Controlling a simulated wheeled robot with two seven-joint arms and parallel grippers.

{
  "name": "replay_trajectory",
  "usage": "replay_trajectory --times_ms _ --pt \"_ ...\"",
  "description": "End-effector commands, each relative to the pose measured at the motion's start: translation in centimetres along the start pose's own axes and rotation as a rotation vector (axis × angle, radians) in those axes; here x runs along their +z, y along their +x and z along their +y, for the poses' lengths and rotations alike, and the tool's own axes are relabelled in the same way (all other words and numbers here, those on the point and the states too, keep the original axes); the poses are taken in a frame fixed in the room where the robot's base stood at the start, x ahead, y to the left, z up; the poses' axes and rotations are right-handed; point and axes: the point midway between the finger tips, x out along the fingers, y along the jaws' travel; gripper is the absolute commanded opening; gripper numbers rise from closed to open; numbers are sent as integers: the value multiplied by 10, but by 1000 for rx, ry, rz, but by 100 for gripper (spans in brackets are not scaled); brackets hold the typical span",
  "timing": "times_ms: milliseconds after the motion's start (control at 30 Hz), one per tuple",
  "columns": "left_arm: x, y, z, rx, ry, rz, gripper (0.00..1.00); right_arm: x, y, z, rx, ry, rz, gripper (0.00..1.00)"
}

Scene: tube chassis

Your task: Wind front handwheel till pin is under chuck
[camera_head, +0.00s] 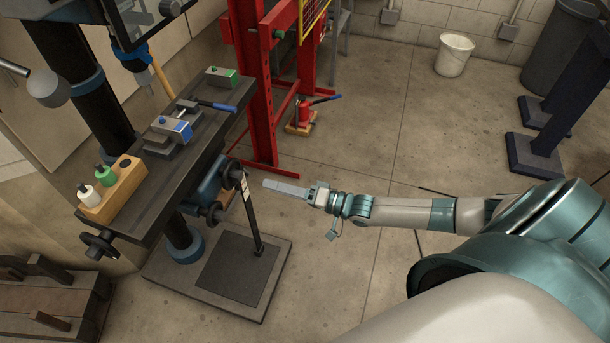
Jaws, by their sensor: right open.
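The machine's dark slotted table (205,150) runs diagonally at left. A grey vise with blue marks (172,128) sits on it, with a small silver part beside it that may be the pin, too small to tell. A dark handwheel (233,174) projects from the table's front side; a second wheel (216,212) sits lower. Another handwheel (98,243) is at the table's near end. My right gripper (272,185) is open and empty, right of the front handwheel and apart from it. My left gripper is out of view.
A wooden block with bottles (112,190) stands on the table's near end. A red press frame (262,90) stands behind. The floor at centre right is clear.

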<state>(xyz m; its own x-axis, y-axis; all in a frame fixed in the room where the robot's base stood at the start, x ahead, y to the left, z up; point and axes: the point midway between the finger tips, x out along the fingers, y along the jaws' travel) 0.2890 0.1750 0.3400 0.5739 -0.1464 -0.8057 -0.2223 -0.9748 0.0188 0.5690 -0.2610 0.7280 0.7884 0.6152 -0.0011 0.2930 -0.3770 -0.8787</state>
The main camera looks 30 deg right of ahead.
Motion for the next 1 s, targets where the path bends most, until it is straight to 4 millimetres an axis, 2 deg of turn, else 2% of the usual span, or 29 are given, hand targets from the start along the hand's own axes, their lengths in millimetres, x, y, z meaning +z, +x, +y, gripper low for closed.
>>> replay_trajectory --times_ms 33,200,400,600,1000 --pt "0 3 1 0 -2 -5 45 1 -12 2 3 1 -2 44" --pt "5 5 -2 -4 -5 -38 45 2 -45 2 4 -1 -2 44" --pt "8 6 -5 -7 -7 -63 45 1 -70 2 3 0 -1 44" --pt "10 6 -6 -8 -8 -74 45 0 -79 0 0 0 0 44" --pt "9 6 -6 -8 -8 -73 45 0 -79 0 0 0 0 44"
